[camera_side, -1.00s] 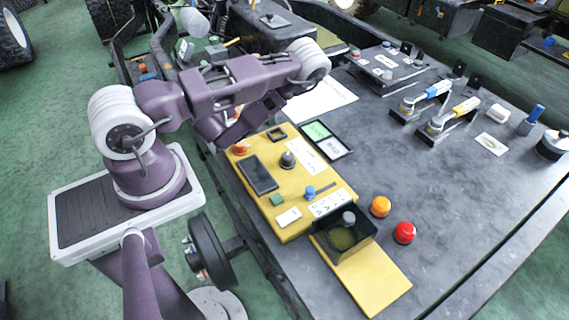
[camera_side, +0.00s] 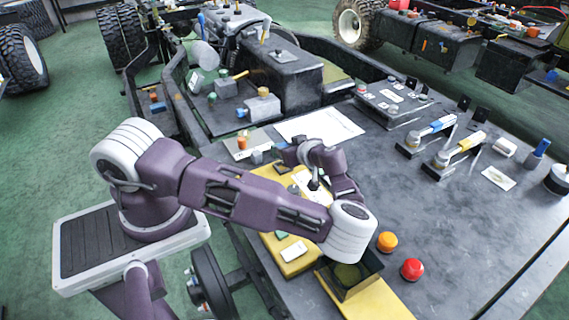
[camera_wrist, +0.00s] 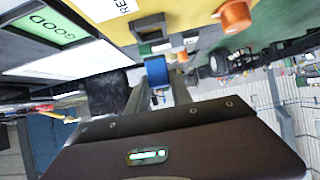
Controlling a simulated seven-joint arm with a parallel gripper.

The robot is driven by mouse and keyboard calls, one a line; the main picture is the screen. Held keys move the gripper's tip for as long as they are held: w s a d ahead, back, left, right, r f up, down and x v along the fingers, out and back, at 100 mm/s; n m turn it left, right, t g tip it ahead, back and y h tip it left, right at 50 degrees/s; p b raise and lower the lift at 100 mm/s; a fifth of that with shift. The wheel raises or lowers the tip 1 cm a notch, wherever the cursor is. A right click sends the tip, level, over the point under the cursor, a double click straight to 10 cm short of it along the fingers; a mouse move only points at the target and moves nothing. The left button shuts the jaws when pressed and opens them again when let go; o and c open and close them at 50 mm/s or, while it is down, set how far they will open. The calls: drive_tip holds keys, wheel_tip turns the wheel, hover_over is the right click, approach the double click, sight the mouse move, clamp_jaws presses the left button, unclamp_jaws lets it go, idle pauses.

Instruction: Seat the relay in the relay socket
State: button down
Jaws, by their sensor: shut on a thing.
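My gripper (camera_wrist: 158,82) is shut on a small blue block, which I take to be the relay (camera_wrist: 157,70). It sits between the fingertips in the wrist view. A square dark frame, apparently the relay socket (camera_wrist: 151,28), lies on the yellow panel just beyond the block. The block looks apart from the frame, but I cannot tell the height between them.
An orange knob (camera_wrist: 235,15) stands right of the socket. A tray with a green GOOD card (camera_wrist: 46,25) lies at left. In the side view, an orange button (camera_side: 387,242), a red button (camera_side: 412,269) and an open dark box (camera_side: 350,278) stand near the panel.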

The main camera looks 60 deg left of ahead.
drive_tip(key=shift+f, duration=2.4)
drive_tip(key=shift+f, duration=0.1)
drive_tip(key=c, duration=1.1)
unclamp_jaws()
drive_tip(key=shift+c, duration=0.2)
